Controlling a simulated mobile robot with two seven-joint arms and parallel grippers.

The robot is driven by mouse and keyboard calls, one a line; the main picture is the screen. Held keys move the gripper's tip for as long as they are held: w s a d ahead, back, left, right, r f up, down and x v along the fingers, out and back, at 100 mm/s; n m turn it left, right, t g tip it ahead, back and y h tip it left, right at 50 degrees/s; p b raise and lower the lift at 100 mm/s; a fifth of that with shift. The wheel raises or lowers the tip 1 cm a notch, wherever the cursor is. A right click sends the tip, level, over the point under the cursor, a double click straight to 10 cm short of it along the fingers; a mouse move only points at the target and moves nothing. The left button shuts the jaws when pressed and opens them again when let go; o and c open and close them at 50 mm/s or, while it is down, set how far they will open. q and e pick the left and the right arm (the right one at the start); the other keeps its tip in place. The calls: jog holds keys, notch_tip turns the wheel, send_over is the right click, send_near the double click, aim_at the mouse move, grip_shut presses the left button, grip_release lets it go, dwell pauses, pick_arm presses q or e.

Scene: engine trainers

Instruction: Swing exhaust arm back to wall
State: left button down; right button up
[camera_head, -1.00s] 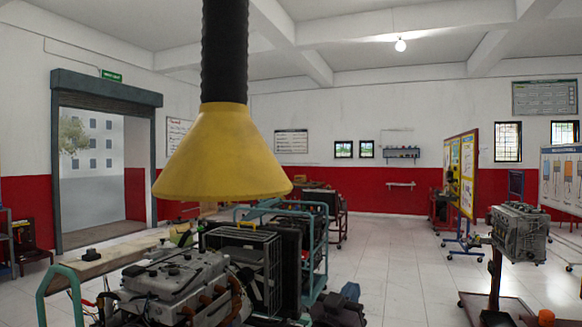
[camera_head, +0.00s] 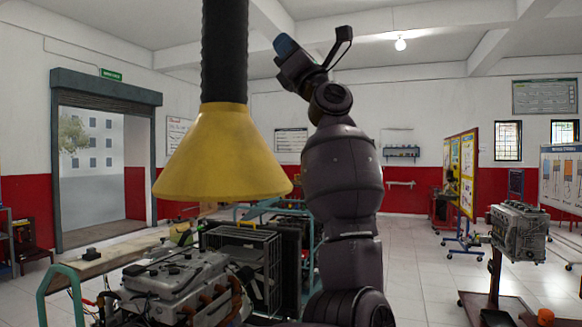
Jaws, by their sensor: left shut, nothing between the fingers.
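The exhaust arm shows as a yellow cone-shaped hood (camera_head: 222,155) hanging from a black ribbed hose (camera_head: 225,50) that runs out of the top of the view. The hood hangs over the engine trainer, left of centre. My left gripper (camera_head: 287,47) is raised high, to the right of the hose and above the hood's level. It is shut and empty, with a gap of clear wall and ceiling between it and the hose. My dark left arm rises just right of the hood's rim; I cannot tell how near it is in depth. My right gripper is not in view.
An engine trainer (camera_head: 175,278) on a teal frame stands below the hood. A workbench (camera_head: 95,262) is behind it at left. Another engine on a stand (camera_head: 519,232) is at right, near display boards (camera_head: 461,170). Light tiled floor (camera_head: 420,270) is free between.

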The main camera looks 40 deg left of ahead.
aim_at(245, 54)
pick_arm(q)
jog(key=a+n+t+h, duration=0.1)
jog(key=n+h, duration=0.2)
jog(key=n, duration=0.1)
jog(key=a+n+h, duration=0.2)
jog(key=n+h, duration=0.2)
jog(key=s+a+n+t+h, duration=0.1)
jog(key=n+h, duration=0.3)
jog(key=shift+a+r+n+t, duration=0.25)
jog(key=shift+a+n+t, duration=0.05)
jog(key=shift+a+n, duration=0.1)
jog(key=w+d+f+n+h, duration=0.2)
jog(key=d+f+n+h, duration=0.3)
jog(key=f+h, duration=0.1)
jog(key=w+d+f+n+h, duration=0.3)
jog(key=d+f+n+h, duration=0.2)
jog(key=f, duration=0.3)
jog(key=shift+w+d+n+h, duration=0.35)
jog(key=shift+n+h, duration=0.25)
jog(key=shift+h, duration=0.1)
